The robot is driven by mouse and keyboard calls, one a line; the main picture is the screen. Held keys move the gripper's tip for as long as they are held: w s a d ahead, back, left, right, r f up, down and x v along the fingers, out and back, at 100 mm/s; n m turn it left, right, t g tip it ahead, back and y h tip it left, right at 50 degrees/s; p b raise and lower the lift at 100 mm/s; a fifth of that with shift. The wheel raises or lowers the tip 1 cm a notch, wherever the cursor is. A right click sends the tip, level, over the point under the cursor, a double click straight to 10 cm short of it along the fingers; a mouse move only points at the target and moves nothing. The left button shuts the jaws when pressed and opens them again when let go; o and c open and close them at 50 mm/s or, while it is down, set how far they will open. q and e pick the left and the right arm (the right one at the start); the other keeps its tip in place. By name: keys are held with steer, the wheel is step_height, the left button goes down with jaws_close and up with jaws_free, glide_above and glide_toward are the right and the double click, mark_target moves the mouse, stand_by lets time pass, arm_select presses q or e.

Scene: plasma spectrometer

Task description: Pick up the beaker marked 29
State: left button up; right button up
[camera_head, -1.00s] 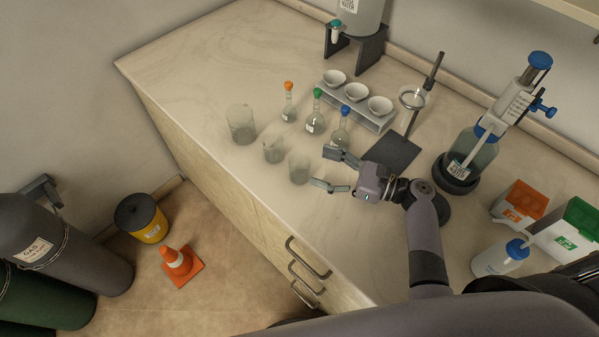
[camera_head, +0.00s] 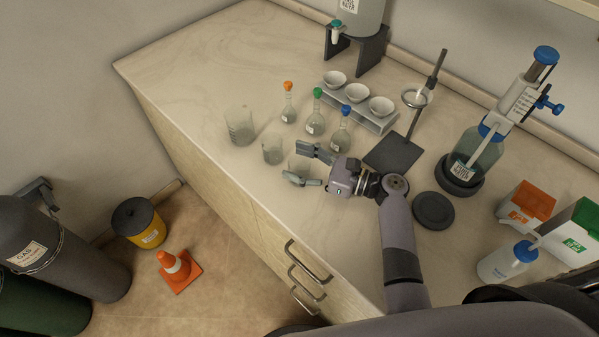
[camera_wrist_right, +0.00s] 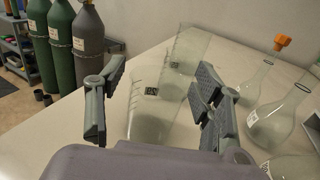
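In the right wrist view, a clear beaker (camera_wrist_right: 150,115) with a small dark label stands between the open fingers. Another labelled beaker (camera_wrist_right: 187,48) shows behind it. My left gripper is not in view.
Several stoppered flasks, including an orange-topped one (camera_head: 289,108) and a blue-topped one (camera_head: 341,135), stand close behind the gripper. A bowl rack (camera_head: 368,118) and a ring stand (camera_head: 395,153) are farther back. The counter's left end is clear.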

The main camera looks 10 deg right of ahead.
steer(key=c, duration=1)
